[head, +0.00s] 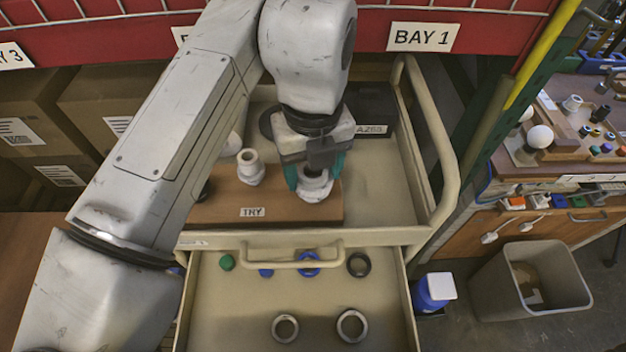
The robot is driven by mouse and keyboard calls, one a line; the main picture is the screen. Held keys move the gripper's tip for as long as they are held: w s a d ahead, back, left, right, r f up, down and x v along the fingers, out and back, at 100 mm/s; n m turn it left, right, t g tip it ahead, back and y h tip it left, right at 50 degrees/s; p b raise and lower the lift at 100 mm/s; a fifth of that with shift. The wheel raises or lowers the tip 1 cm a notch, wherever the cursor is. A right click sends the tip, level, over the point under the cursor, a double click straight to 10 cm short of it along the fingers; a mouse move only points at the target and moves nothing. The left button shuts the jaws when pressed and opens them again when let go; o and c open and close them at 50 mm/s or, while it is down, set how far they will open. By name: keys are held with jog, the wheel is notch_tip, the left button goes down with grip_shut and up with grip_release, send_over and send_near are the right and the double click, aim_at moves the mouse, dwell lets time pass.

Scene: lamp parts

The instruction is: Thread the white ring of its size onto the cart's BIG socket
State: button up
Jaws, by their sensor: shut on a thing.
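My gripper (315,178), with teal fingers, points down over the right part of the wooden board on the cart. It is shut on a white ring-like piece (315,176) at a white socket (314,194). The fingers hide part of both, so I cannot tell whether the ring is around the socket or just above it. Another white socket (250,167) stands upright and bare on the board to the left. Two white rings, a smaller one (274,328) and a larger one (340,325), lie flat in the open drawer below.
The drawer (235,310) also holds a blue ring (300,259), a black ring (349,265), a green piece (227,262) and a blue piece (265,272). The cart's rail (440,150) rises at right. A dark box (372,104) stands behind the gripper. The cart tray's right side is clear.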

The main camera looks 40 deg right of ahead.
jog(key=m, duration=0.3)
jog(key=m+b, duration=0.1)
jog(key=shift+s+f+m, duration=0.1)
jog(key=shift+f+m, duration=0.15)
jog(key=shift+m, duration=0.15)
jog(key=o, duration=1.1)
jog(key=shift+r, duration=0.1)
jog(key=shift+o, duration=0.2)
jog(key=shift+r+n+p, duration=0.15)
jog(key=shift+n+p, duration=0.2)
jog(key=shift+n, duration=0.45)
jog(key=n+p, duration=0.1)
jog(key=n, duration=0.3)
jog(key=n+p, duration=0.2)
jog(key=n, duration=0.2)
jog(key=shift+n, duration=0.4)
jog(key=n+p, duration=0.1)
jog(key=n, duration=0.2)
jog(key=shift+a, duration=0.1)
